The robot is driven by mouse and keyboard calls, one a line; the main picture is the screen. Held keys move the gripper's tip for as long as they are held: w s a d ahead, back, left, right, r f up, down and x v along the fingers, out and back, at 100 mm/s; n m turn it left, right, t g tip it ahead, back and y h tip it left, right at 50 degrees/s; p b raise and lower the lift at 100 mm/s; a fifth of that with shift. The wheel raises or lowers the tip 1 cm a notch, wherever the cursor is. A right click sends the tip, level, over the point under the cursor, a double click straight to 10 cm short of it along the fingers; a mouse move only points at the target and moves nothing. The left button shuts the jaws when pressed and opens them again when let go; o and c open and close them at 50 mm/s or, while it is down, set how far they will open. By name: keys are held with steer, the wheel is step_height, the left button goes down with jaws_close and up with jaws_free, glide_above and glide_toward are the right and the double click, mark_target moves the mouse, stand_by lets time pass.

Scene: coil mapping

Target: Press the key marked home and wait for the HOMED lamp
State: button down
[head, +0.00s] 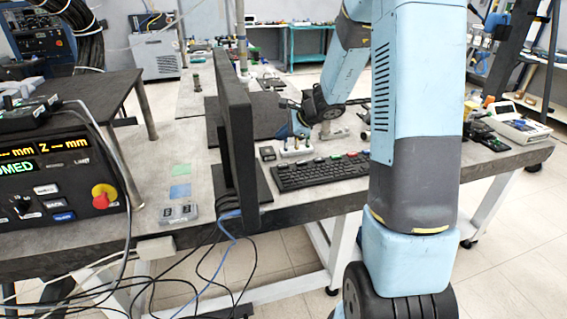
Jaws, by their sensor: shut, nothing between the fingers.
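The control console (75,178) is at the left edge, partly cut off. Its green lamp (17,168) is lit and reads "OMED", the first letter being outside the view. Amber displays (68,144) above it show dashes and "mm". Several small keys (55,204) sit below; I cannot read which is marked home. My gripper (298,132) is shut and empty, small and far off behind the keyboard, near a small pale block (295,150). It is well away from the console. Its fingertips are hard to make out.
A black monitor (236,135) stands between the console and my gripper. A keyboard (318,172) lies right of it. A red stop button (103,195) is on the console. Cables (190,270) hang at the table's front. Notes (180,190) lie on the left tabletop.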

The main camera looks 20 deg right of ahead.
mark_target(285, 166)
steer(key=shift+w+d+f, duration=0.15)
steer(key=shift+w+d, duration=0.1)
steer(key=shift+d, duration=0.1)
steer(key=shift+d, duration=0.15)
steer(key=shift+f, duration=4.4)
steer(key=shift+f, duration=0.35)
